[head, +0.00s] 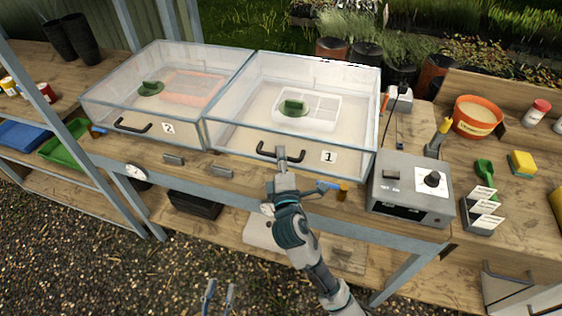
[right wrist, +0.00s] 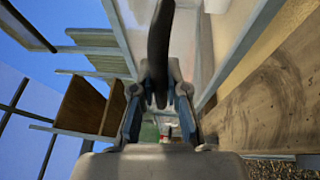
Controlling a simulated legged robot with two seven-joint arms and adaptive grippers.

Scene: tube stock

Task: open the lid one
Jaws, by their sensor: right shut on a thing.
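Lid one (head: 235,135) is a clear box-shaped cover with a pale frame and a label "1" (head: 329,157). It sits down on the wooden bench, over a white tray (head: 335,107) with a green object (head: 293,107). Its black handle (head: 262,148) is on the front face. My right gripper (head: 281,158) is shut on this handle; the dark handle (right wrist: 160,50) also shows between the fingers (right wrist: 160,105) in the right wrist view. My left gripper (head: 219,295) is at the bottom of the head view, open and empty, away from the bench.
A second clear lid (head: 226,76), labelled "2", stands directly left of lid one. A grey control box (head: 410,190) with a knob is close to its right. Grassy ground and plants are behind.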

